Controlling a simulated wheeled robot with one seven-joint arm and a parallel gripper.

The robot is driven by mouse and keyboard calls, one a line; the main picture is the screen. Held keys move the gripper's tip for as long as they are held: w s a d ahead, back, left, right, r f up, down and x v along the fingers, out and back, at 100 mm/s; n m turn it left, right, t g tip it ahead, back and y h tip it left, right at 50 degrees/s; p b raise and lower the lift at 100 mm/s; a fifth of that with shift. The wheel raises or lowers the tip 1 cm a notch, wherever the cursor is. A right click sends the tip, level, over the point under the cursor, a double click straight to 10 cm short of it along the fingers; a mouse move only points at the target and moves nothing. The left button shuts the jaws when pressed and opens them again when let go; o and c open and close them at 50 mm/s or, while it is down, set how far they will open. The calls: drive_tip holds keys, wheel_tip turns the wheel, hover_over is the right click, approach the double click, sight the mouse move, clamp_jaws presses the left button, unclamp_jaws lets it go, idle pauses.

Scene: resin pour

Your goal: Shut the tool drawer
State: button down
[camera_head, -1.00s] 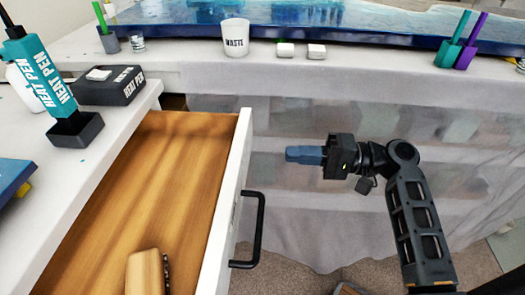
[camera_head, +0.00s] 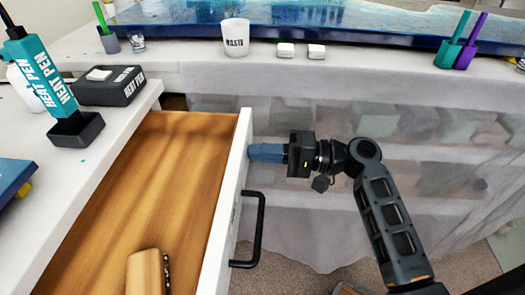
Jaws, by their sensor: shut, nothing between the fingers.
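The tool drawer (camera_head: 165,190) stands open at the left, pulled out from the white bench. Its inside is bare wood apart from a wooden-handled brush (camera_head: 148,272) near the lower edge of the picture. A black bar handle (camera_head: 259,230) is fixed to its white front panel (camera_head: 232,190). My gripper (camera_head: 252,152) is shut and empty, its blue fingers pointing left. The fingertips are at the far end of the front panel, beyond the handle; I cannot tell whether they touch it.
A heat pen (camera_head: 42,75) in a black stand and a black box (camera_head: 110,86) sit on the white bench top (camera_head: 100,130). A draped table (camera_head: 400,85) behind holds a white waste cup (camera_head: 235,37), several tools and a blue resin slab. The floor right of the handle looks clear.

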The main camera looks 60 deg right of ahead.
sight(158, 157)
drive_tip(key=x, duration=2.3)
drive_tip(key=shift+w+b, duration=0.1)
drive_tip(key=shift+b, duration=0.3)
drive_tip(key=shift+w+a+r, duration=0.1)
drive_tip(key=shift+w+a, duration=0.15)
